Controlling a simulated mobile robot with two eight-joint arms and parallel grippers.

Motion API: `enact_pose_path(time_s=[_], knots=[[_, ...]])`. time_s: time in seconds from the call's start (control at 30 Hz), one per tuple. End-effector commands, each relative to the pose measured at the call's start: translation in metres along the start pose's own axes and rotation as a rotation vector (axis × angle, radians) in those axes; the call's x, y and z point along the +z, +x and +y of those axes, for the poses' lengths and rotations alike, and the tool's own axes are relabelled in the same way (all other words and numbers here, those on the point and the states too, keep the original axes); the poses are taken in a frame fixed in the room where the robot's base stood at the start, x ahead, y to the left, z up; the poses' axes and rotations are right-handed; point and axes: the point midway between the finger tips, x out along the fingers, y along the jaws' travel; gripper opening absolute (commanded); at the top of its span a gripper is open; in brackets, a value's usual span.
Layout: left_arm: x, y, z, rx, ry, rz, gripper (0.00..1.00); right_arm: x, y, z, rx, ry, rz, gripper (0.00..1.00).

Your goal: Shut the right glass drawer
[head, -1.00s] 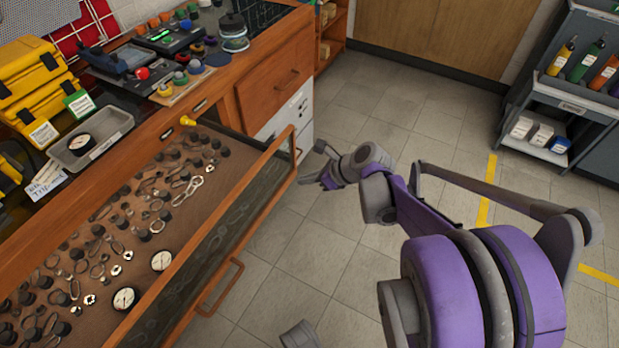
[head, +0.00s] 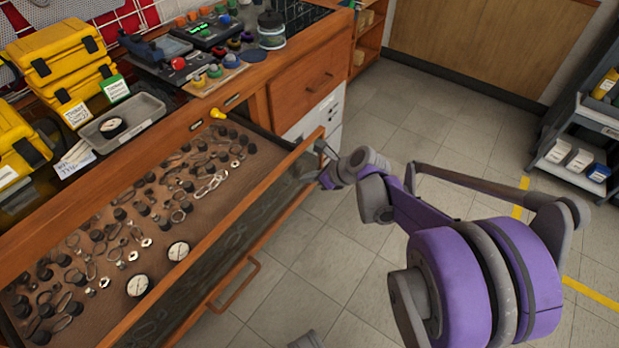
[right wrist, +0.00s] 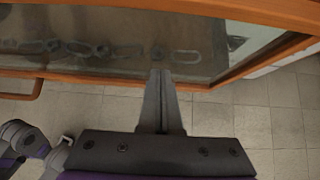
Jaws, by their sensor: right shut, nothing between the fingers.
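The wide glass-fronted drawer (head: 230,215) stands pulled out from the wooden bench in the head view. Its brown inside holds rings, black knobs, links and white-faced gauges. Its glass front also fills the top of the right wrist view (right wrist: 120,63). My right gripper (head: 320,168) is at the right end of the drawer front, on its outer side. In the right wrist view its fingers (right wrist: 162,75) are together and empty, with the tips over the lower wooden rim and glass. I cannot tell whether they touch.
A closed wooden drawer (head: 305,85) is to the right. Yellow cases (head: 60,65) and a grey tray (head: 120,120) stand on the bench. A shelf cart (head: 580,145) is at far right; the tiled floor between is clear.

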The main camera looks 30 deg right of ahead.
Motion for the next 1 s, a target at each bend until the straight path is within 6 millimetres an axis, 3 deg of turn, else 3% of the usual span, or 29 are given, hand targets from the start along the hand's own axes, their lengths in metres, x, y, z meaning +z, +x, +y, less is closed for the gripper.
enact_pose_path(time_s=[0.17,0.37,1.0], knots=[[0.0,0.002,0.0,0.0,0.0,-0.001,1.0,0.008,0.008,0.001,0.003,-0.002,0.0,0.0],[0.002,0.005,0.0,0.0,0.0,-0.002,1.0,0.032,0.033,0.001,0.004,-0.002,0.0,0.0],[0.005,0.018,0.0,0.0,0.0,-0.006,1.0,0.15,0.151,0.001,0.002,-0.002,-0.001,0.0]])
